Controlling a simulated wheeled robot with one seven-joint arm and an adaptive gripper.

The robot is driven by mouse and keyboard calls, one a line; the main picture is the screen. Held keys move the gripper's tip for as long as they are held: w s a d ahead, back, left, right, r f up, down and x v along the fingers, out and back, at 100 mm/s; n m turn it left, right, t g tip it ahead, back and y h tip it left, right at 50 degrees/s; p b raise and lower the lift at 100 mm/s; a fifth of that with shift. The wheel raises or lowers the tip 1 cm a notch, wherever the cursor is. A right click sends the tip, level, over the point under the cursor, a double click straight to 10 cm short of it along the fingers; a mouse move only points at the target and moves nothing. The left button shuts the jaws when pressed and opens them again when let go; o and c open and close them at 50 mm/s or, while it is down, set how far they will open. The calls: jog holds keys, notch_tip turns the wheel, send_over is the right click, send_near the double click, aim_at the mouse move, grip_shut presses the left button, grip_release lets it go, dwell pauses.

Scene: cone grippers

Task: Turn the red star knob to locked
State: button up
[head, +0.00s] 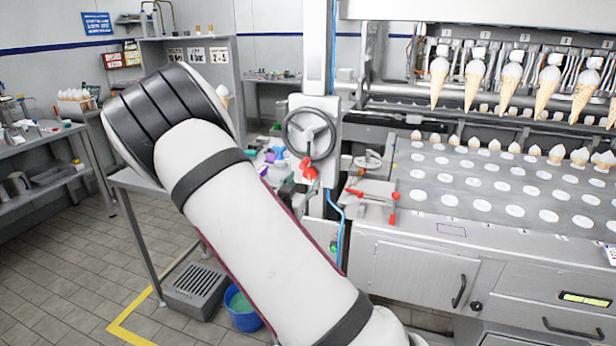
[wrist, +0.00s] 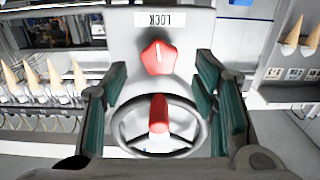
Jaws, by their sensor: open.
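The red star knob (wrist: 158,57) sits on a pale panel in the wrist view, with a short white line on its face. A label reading LOCK (wrist: 160,19) shows upside down just above it in that picture. A grey handwheel (wrist: 133,121) with a red handle (wrist: 159,113) is below the knob there. My gripper (wrist: 162,62) is open and empty, its teal-padded fingers on either side of the knob in the picture, apart from it. The depth gap is unclear. In the head view the handwheel (head: 288,132) shows, with red parts below it; my gripper is hidden there.
A small bench with red-handled clamps (head: 372,199) stands right of the panel in the head view. A machine with hanging ice cream cones (head: 508,82) and a perforated plate (head: 470,176) fills the right. A blue bucket (head: 243,312) stands on the floor.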

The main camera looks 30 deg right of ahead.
aim_at(309, 175)
jog(key=shift+x, duration=2.35)
